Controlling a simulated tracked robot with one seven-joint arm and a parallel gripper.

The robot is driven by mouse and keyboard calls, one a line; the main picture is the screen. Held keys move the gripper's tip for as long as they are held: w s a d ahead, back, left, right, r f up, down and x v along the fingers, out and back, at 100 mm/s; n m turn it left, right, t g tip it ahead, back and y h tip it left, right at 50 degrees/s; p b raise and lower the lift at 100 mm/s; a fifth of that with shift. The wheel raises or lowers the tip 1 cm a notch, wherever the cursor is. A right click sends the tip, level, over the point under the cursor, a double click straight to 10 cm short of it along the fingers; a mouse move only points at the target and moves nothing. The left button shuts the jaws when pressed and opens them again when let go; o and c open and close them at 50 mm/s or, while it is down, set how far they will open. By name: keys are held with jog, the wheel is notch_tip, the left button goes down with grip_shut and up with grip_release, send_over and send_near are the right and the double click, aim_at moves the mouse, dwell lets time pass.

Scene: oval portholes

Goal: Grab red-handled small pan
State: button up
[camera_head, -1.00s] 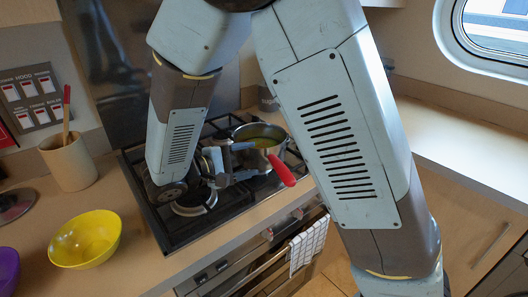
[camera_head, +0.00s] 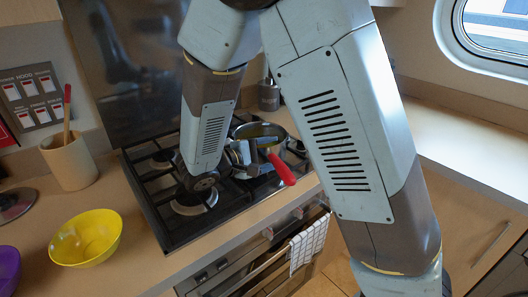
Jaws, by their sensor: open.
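The small pan (camera_head: 266,131) stands on the back right part of the black stove. Its red handle (camera_head: 282,169) points toward the front right. My arm hides part of the stove and the pan's left side.
A yellow bowl (camera_head: 86,238) and a purple bowl (camera_head: 8,270) sit on the left counter. A beige utensil cup (camera_head: 69,162) holds a red-handled utensil. A checked towel (camera_head: 308,243) hangs on the oven front. The right counter (camera_head: 460,141) is clear.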

grip_shut()
dwell(0.4)
dwell(0.4)
